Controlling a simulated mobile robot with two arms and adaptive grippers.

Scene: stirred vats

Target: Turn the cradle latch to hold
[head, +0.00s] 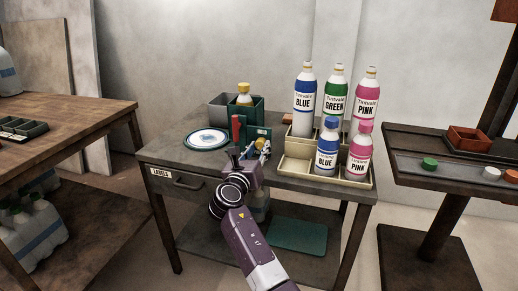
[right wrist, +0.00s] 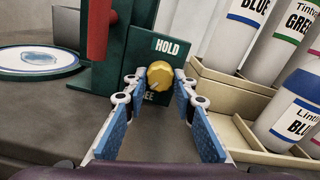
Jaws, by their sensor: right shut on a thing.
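The latch is a round yellow knob (right wrist: 159,76) on a dark green upright panel (right wrist: 133,50) of the cradle. The word HOLD is above the knob; a partly covered word ending in "EE" is below it. A mark on the knob's face appears to point down-left, toward the lower word. My right gripper (right wrist: 160,92) is shut on the knob, with a blue-padded finger on each side. In the head view my right gripper (head: 262,150) reaches the cradle panel (head: 258,131) and mostly hides the knob. My left gripper is not in view.
A red handle (head: 236,128) rises just left of the panel, near a white-and-blue plate (head: 207,139). To the right, a beige stepped rack (head: 295,165) holds several Blue, Green and Pink bottles close to my gripper.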

